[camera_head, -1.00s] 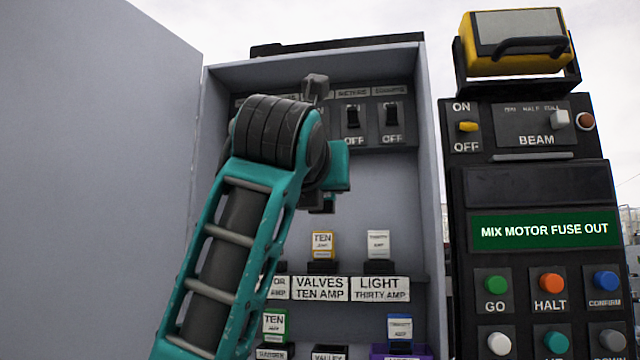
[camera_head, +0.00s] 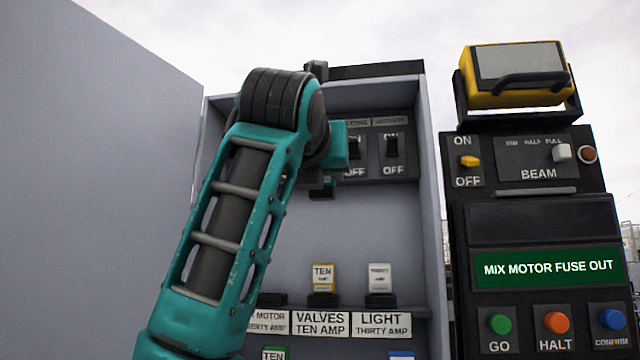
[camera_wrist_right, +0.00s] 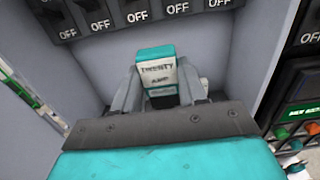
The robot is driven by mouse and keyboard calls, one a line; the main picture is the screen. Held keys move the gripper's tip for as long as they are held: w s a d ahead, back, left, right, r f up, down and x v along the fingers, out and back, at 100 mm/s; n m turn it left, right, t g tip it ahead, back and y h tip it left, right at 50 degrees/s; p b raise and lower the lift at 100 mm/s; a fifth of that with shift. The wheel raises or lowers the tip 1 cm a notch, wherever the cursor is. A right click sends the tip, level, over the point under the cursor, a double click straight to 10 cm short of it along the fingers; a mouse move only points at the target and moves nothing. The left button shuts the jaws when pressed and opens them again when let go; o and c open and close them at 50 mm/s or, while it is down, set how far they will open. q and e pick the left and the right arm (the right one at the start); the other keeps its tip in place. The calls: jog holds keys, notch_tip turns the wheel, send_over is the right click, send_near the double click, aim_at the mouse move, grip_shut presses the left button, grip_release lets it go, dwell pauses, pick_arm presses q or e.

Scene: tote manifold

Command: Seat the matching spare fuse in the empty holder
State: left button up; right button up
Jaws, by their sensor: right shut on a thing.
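In the right wrist view, my right gripper (camera_wrist_right: 159,82) is shut on a fuse (camera_wrist_right: 155,58) with a teal top and a white "TWENTY AMP" label. It holds the fuse in front of the cabinet's bare back wall. In the head view, my arm hides most of that gripper (camera_head: 322,183); only small dark and teal parts show below the wrist. A dark holder (camera_head: 271,299) above the partly hidden "MOTOR ...ENTY AMP" label (camera_head: 270,322) shows no fuse; its left part is behind my arm. My left gripper is not in view.
The valves fuse (camera_head: 323,277) and light fuse (camera_head: 380,278) stand to the holder's right. Spare fuses, one green-topped (camera_head: 273,354), stand below. Switches (camera_head: 392,146) line the top. A side wall (camera_head: 432,215) and control panel (camera_head: 545,230) reading "MIX MOTOR FUSE OUT" bound the right.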

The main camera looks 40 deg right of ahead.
notch_tip(320, 180, up, 4)
jog(key=shift+r, duration=0.25)
dwell(0.5)
